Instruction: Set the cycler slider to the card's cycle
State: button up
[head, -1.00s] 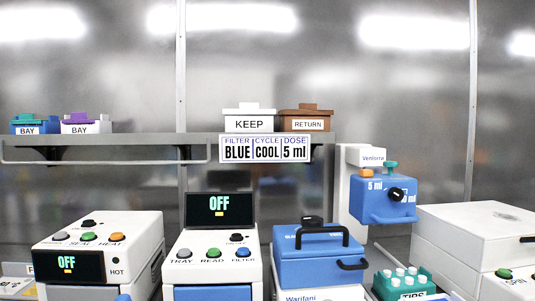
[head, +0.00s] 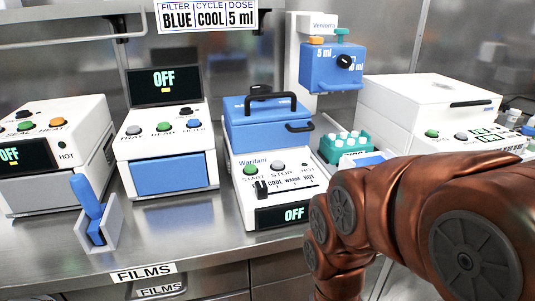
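The card (head: 207,17) on the shelf edge reads FILTER BLUE, CYCLE COOL, DOSE 5 ml. The cycler (head: 243,165) is a white machine marked Warifani, with a shut blue lid (head: 270,122) and a black handle. Its black slider knob (head: 262,189) stands at the left end of its track, just left of the word COOL; WARM and HOT follow to the right. The cycler's display (head: 285,215) reads OFF. My copper-coloured arm comes in from the right and bends down beside the cycler's front right corner. My gripper is not in view.
A white reader with a blue front (head: 170,172) stands left of the cycler, and a sealer (head: 55,150) further left. A blue-handled tool in a holder (head: 98,225) stands in front. A teal tip rack (head: 345,148) and a dispenser (head: 331,66) are behind right.

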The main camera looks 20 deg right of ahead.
aim_at(261, 188)
jog(key=k, duration=1.3)
jog(key=u, duration=0.55)
jog(key=i, duration=0.75)
jog(key=u, duration=0.7)
